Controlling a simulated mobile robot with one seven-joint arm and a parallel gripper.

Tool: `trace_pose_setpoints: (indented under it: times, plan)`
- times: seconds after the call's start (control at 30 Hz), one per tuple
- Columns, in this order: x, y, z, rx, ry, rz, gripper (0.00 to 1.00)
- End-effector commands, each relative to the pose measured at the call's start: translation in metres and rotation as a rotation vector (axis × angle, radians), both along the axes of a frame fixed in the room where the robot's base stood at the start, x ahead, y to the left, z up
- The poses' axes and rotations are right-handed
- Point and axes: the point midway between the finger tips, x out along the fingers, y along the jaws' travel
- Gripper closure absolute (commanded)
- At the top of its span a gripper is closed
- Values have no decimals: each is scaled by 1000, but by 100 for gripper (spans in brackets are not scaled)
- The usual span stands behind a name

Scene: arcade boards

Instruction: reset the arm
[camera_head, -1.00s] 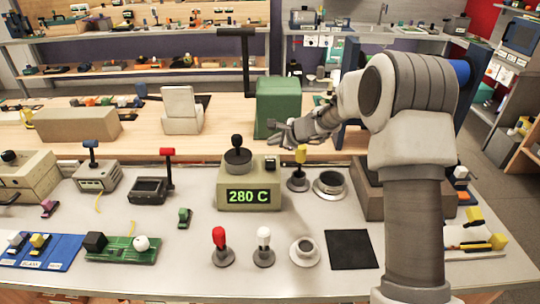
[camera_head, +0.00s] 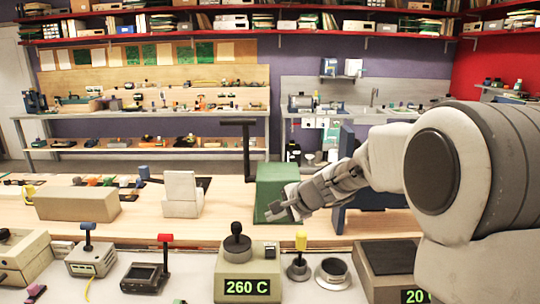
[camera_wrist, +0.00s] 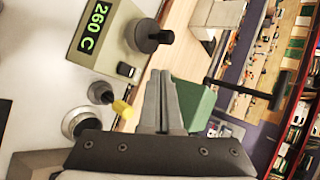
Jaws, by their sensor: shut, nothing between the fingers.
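My gripper (camera_head: 275,212) is shut and empty, held out to the left in front of a green box with a black lever (camera_head: 270,183). In the wrist view the fingers (camera_wrist: 160,78) lie together, with the green box (camera_wrist: 197,104) beside them. My arm fills the right of the head view. Below the gripper stands a beige unit (camera_head: 262,258) with a black knob (camera_head: 237,243); its display (camera_head: 247,287) reads 260 C. I see no contact between the gripper and anything.
A yellow-topped joystick (camera_head: 300,245) and a round metal cup (camera_head: 333,272) stand right of the beige unit. A red-handled lever box (camera_head: 145,277) and a blue-handled one (camera_head: 92,260) stand left. Shelves (camera_head: 150,147) line the back.

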Motion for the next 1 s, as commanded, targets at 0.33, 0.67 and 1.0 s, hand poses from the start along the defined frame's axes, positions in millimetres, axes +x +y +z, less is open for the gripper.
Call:
trace_pose_setpoints:
  times: [0.33, 0.67, 1.0]
  plan:
    - [-120, -24, 61, -335, -122, 307, 100]
    - [-232, -68, 77, -666, -173, 543, 100]
    - [-321, -118, 68, -963, -168, 712, 100]
